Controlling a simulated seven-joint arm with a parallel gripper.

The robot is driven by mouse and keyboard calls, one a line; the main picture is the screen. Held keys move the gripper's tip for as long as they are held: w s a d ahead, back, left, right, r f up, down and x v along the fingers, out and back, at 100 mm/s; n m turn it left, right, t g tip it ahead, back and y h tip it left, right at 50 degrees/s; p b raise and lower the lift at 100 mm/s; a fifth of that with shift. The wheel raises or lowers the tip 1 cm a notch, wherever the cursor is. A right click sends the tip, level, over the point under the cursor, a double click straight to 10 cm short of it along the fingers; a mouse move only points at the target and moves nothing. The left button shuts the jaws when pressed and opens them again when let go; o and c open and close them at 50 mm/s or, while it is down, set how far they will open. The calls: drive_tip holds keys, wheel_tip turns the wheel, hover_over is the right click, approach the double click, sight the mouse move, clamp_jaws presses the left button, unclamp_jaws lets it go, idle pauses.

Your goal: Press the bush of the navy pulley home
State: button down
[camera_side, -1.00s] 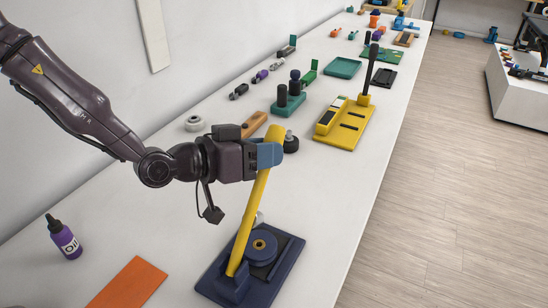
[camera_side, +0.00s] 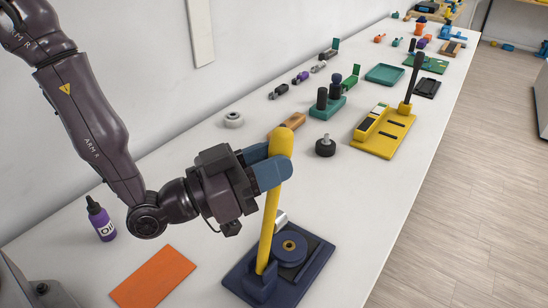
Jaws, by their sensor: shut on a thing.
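My gripper (camera_side: 268,166) is shut on the upper part of a yellow lever (camera_side: 268,228), just below its rounded top. The lever stands nearly upright, rising from a navy block at the front left of a navy base (camera_side: 314,271). The navy pulley (camera_side: 291,248) lies flat on this base, just right of the lever. A brass-coloured bush (camera_side: 290,245) with a dark hole shows at its centre; how deep it sits cannot be told. A light metal part (camera_side: 281,218) shows behind the lever, partly hidden by it.
A black knob (camera_side: 325,146), a wooden block (camera_side: 288,125) and a yellow fixture (camera_side: 385,133) stand behind. The bench's right edge is close to the navy base.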

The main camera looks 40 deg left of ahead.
drive_tip(key=c, duration=0.8)
unclamp_jaws()
drive_tip(key=shift+c, duration=0.2)
drive_tip(key=v, duration=0.7)
drive_tip(key=shift+s+a, duration=0.15)
drive_tip(key=shift+s, duration=0.05)
